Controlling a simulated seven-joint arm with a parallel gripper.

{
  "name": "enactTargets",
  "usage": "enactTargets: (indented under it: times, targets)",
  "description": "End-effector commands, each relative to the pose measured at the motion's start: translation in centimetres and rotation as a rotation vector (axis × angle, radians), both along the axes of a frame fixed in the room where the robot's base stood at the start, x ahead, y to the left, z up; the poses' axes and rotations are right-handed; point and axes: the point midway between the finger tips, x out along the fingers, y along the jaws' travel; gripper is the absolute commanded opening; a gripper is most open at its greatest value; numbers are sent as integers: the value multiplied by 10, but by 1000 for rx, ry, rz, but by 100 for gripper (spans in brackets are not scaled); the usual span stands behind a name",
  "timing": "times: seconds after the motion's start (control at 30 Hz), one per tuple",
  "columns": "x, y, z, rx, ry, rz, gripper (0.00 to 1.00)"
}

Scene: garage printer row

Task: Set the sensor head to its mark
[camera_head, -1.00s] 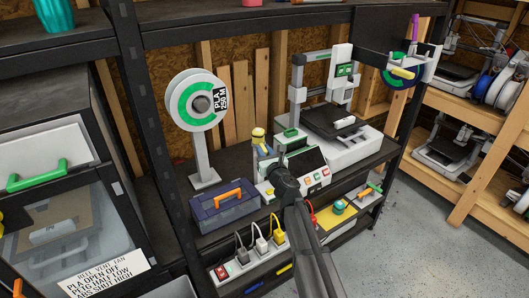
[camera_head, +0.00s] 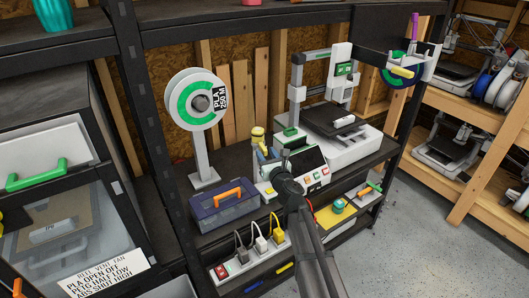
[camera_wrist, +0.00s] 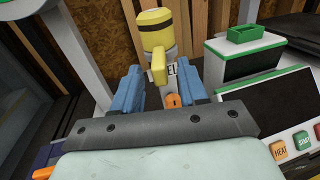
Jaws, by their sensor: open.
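A yellow-topped piece with a dark band and a yellow tab, which looks like the sensor head, stands upright behind the printer controls in the head view (camera_head: 258,132). It also shows in the wrist view (camera_wrist: 155,28). My gripper (camera_wrist: 158,85) has blue fingers spread apart in front of the piece's lower part, one to each side in the picture. Nothing is clearly clamped between them, and I cannot tell contact. A partly hidden label and a small orange part with a hole (camera_wrist: 173,101) show between the fingers. I cannot make out a mark.
A control box (camera_head: 312,160) with a dark screen and buttons stands close to the right. A green tray (camera_wrist: 256,32) sits on the grey unit there. A toolbox (camera_head: 224,205) and a spool stand (camera_head: 203,165) are to the left. A power strip (camera_head: 250,255) lies below.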

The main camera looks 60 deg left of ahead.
Motion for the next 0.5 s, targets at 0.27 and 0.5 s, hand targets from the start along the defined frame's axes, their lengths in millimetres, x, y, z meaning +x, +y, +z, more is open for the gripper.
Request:
enactTargets:
  times: [0.27, 0.5]
  targets:
    - [-13, -56, 0, 0, 0, -1, 43]
    - [-22, -96, 0, 0, 0, 0, 43]
